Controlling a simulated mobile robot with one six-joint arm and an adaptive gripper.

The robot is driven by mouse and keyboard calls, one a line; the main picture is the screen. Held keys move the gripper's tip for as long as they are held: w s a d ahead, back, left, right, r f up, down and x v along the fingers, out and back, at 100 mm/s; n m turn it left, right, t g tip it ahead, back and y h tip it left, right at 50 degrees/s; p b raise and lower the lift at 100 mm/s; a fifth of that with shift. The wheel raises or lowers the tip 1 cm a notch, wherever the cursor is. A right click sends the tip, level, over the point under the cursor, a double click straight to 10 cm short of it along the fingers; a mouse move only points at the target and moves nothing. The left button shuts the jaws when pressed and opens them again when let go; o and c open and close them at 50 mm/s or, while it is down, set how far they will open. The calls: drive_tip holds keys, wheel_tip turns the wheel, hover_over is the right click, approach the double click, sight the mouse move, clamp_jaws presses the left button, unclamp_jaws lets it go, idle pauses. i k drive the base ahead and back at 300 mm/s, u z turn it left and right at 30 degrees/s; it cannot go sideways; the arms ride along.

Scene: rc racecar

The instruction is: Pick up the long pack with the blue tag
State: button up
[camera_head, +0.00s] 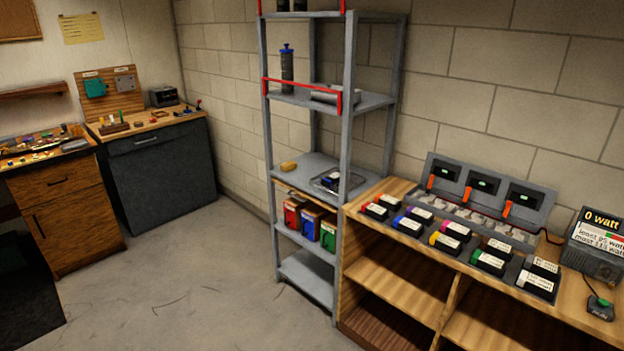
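A dark pack with a white label and a blue tag (407,226) lies in the front row on the wooden bench (365,230) at right. Another labelled pack (421,214) lies close behind it. A pack with a red tag (376,211) is to its left, and a pack with a yellow tag (444,242) is to its right. The packs look alike in size here, so I cannot tell which are long. My gripper is not in view.
A grey charger unit (490,188) with several screens and orange levers stands behind the packs. A meter reading "0 watt" (597,245) stands at far right. A grey metal shelf (350,100) rises left of the bench. The floor (190,285) in front is clear.

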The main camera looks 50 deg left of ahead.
sight(333, 178)
drive_tip(key=u, duration=1.6)
drive_tip(key=k, duration=0.95)
drive_tip(key=i, duration=0.85)
